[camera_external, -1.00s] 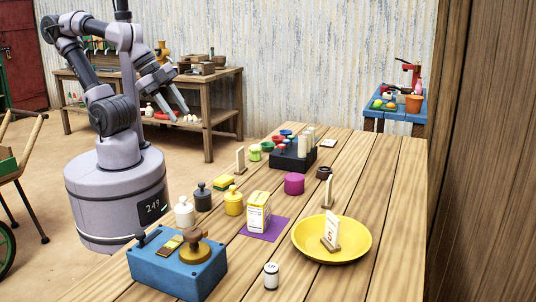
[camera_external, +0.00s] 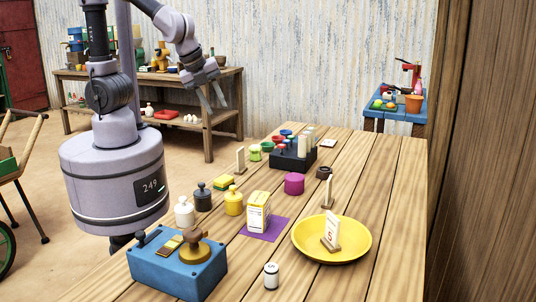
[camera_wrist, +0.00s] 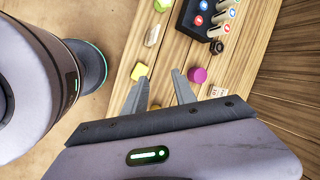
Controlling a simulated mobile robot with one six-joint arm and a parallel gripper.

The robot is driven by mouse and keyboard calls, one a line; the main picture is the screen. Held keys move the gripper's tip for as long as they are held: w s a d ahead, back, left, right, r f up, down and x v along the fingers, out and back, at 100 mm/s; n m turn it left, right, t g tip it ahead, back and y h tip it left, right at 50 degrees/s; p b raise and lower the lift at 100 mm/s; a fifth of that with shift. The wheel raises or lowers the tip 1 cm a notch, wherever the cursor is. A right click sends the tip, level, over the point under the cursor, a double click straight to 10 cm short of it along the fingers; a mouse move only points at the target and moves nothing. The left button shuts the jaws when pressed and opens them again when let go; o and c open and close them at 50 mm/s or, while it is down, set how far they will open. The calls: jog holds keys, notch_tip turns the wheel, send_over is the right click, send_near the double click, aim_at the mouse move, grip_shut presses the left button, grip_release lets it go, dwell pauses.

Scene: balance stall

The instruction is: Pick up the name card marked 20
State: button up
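Several name cards stand on the wooden table. One card (camera_external: 332,231) stands on a wooden foot in the yellow dish; its mark looks like a 6. Another card (camera_external: 327,194) stands behind the dish, its face not readable. A third card (camera_external: 240,160) stands at the far left edge, seen nearly edge-on. In the wrist view a card with red marks (camera_wrist: 217,92) shows beside the magenta pot, too small to read. I cannot tell which card is marked 20. My gripper (camera_external: 217,98) is open and empty, raised beyond the table's left side; its fingers also show in the wrist view (camera_wrist: 161,78).
A blue box (camera_external: 178,270), a white-and-yellow carton (camera_external: 258,213), the yellow dish (camera_external: 358,250), a magenta pot (camera_external: 294,184) and a black rack (camera_external: 292,160) stand on the table. Small jars line its left side. The right side is mostly clear.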

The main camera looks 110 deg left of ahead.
jog(key=w+a+m+g+p, duration=0.1)
jog(key=w+a+m+p, duration=0.1)
jog(key=a+m, duration=0.15)
jog(key=m+g+b, duration=0.2)
jog(key=m+b, duration=0.1)
jog(key=b, duration=0.2)
send_near(241, 148)
jog(key=x, duration=0.7)
jog(key=shift+a+f, duration=0.15)
jog(key=shift+f, duration=0.2)
jog(key=b+x, duration=0.1)
jog(key=x, duration=0.1)
jog(key=b+x, duration=0.1)
jog(key=x, duration=0.1)
jog(key=b+x, duration=0.1)
jog(key=shift+d+f+b, duration=0.25)
jog(key=shift+f+b, duration=0.05)
jog(key=shift+f, duration=0.2)
jog(key=shift+a+r, duration=0.1)
jog(key=shift+r, duration=0.05)
grip_shut()
